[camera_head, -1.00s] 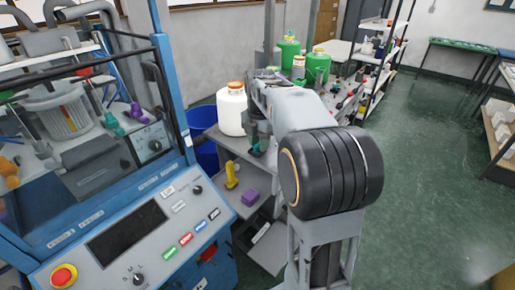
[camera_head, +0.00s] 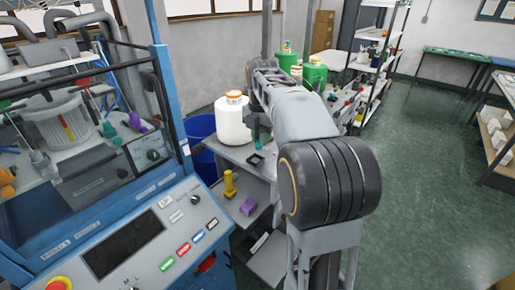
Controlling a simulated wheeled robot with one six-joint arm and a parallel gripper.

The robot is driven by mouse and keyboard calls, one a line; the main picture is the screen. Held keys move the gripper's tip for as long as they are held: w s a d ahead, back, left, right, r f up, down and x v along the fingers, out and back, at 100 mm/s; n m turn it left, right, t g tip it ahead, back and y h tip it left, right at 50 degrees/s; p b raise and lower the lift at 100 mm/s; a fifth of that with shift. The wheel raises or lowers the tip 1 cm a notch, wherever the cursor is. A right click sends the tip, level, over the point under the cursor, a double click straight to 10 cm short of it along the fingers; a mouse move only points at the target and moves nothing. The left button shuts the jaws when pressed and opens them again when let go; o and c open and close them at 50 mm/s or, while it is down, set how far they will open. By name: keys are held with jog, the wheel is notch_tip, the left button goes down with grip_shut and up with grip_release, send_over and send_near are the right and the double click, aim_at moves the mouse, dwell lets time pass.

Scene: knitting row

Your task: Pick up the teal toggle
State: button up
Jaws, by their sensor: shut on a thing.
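The teal toggle (camera_head: 257,138) is a small teal piece at the far end of my arm, partly hidden by the arm. My gripper (camera_head: 257,127) points down over the grey shelf unit's top (camera_head: 238,153) and is shut on the toggle. The toggle appears held just above the top, behind a dark square frame (camera_head: 255,160). The fingers are small and mostly hidden.
A white jug (camera_head: 233,125) with an orange cap stands close left of my gripper. A yellow piece (camera_head: 230,184) and a purple block (camera_head: 247,207) are on the lower shelf. Green containers (camera_head: 314,74) stand behind. A blue machine (camera_head: 150,225) fills the left.

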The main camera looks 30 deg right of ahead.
jog(key=s+d+r, duration=0.1)
jog(key=d+r, duration=0.7)
jog(key=d, duration=0.5)
jog(key=shift+s+r+p, duration=0.15)
jog(key=shift+r+p, duration=0.1)
jog(key=shift+p, duration=0.2)
